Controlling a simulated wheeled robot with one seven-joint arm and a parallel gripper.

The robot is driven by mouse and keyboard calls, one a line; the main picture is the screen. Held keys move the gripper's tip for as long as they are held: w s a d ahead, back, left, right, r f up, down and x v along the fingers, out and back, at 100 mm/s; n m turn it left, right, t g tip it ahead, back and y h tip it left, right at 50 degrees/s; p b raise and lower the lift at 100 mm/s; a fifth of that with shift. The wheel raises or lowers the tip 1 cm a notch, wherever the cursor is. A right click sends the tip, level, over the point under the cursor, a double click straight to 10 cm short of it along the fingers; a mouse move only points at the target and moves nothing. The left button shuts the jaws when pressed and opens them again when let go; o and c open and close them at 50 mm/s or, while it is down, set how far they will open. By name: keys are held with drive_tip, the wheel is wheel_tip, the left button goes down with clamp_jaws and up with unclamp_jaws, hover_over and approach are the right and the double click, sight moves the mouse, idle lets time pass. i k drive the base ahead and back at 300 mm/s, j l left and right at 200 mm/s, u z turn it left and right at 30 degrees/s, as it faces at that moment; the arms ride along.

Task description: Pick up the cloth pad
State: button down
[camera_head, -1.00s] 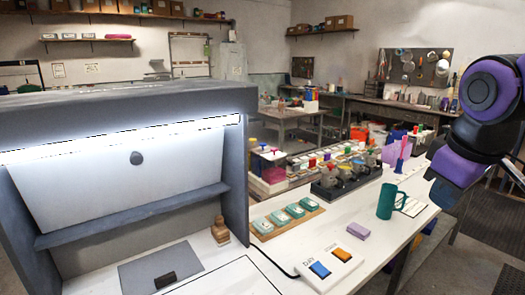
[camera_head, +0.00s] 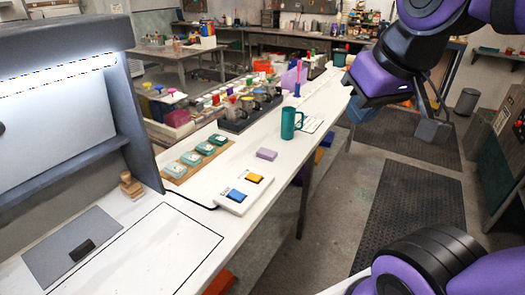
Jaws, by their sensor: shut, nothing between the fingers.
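A small lilac pad (camera_head: 266,154) lies flat on the white bench, between the teal mug and the white box with blue and yellow buttons; it looks like the cloth pad, though I cannot be sure. My gripper (camera_head: 433,128) is at the upper right, past the bench edge and above the floor. It is shut and empty, well apart from the lilac pad. Its fingertips are small and partly dark in this view.
The teal mug (camera_head: 291,123) stands close behind the pad. The two-button box (camera_head: 244,191) is in front of it. A wooden tray (camera_head: 176,172) holds several teal blocks to the left. A wooden stamp (camera_head: 130,185) stands near the grey booth. Open floor lies right of the bench.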

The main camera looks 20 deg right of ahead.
sight(267, 155)
drive_tip(key=i+l+u, duration=0.1)
drive_tip(key=l, duration=0.3)
drive_tip(key=i+l+u, duration=0.1)
drive_tip(key=i+l, duration=0.15)
drive_tip(key=l, duration=0.2)
drive_tip(key=i+l+u, duration=0.1)
drive_tip(key=l, duration=0.35)
drive_tip(key=i+l+u, duration=0.15)
drive_tip(key=l, duration=0.3)
drive_tip(key=i+l+u, duration=0.1)
drive_tip(key=l, duration=0.4)
drive_tip(key=i+l+u, duration=0.1)
drive_tip(key=l, duration=0.4)
drive_tip(key=i, duration=0.1)
